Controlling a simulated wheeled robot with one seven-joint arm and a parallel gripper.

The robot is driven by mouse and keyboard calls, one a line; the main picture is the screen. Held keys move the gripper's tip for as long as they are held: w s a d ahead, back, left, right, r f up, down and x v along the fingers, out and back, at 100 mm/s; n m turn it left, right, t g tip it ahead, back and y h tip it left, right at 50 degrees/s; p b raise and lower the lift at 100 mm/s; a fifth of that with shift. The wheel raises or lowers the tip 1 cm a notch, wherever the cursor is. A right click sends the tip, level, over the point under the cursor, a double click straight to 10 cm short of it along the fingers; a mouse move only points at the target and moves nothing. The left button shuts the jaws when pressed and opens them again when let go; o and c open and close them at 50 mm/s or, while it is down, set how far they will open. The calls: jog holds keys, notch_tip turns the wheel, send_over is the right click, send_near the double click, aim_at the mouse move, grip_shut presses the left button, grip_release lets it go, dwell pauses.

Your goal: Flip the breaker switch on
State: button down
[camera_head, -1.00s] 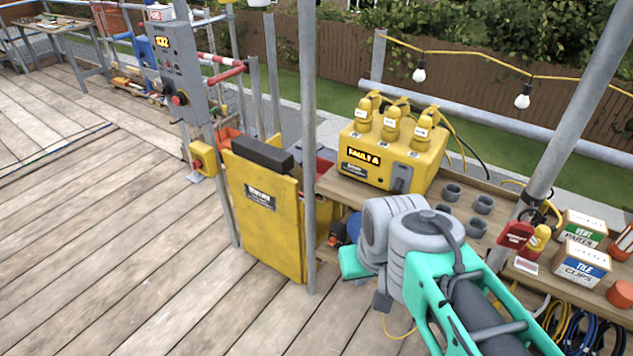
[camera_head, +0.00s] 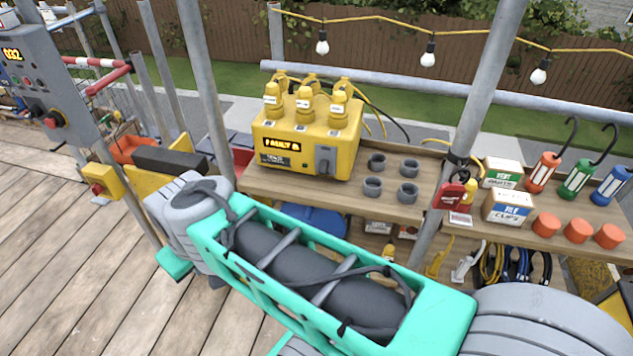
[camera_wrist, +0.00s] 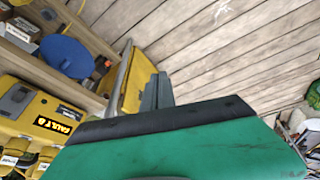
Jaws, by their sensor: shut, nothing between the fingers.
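The yellow power box (camera_head: 285,143) stands on the wooden bench, with several yellow plugs in its top and a lit display reading like "FAULT". A grey breaker switch (camera_head: 325,160) sits on its front, right of the display; I cannot tell its lever position. In the wrist view the box (camera_wrist: 50,95) is at the left edge, with the dark switch (camera_wrist: 17,100) on it. My gripper (camera_wrist: 157,88) shows there as grey fingers together beyond my green hand, empty and well apart from the box.
Grey ring holders (camera_head: 390,178) stand right of the box. A yellow panel (camera_wrist: 130,85) stands beyond the bench end. The plank floor (camera_head: 60,250) is clear at left.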

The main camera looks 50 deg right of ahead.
jog(key=w+d+f+n+t+h+b, duration=0.1)
jog(key=w+d+f+h+b, duration=0.35)
jog(key=d+f+b, duration=0.45)
jog(key=n+t+h+b, duration=0.3)
jog(key=n+h+b, duration=1.15)
jog(key=n, duration=0.65)
send_near(324, 167)
notch_tip(324, 167, down, 4)
jog(key=a, duration=0.3)
jog(key=shift+y, duration=0.4)
jog(key=x, duration=1)
jog(key=shift+s+d+r+p, duration=0.2)
jog(key=shift+s+r+p, duration=0.05)
jog(key=shift+s+p, duration=0.1)
jog(key=shift+r, duration=0.1)
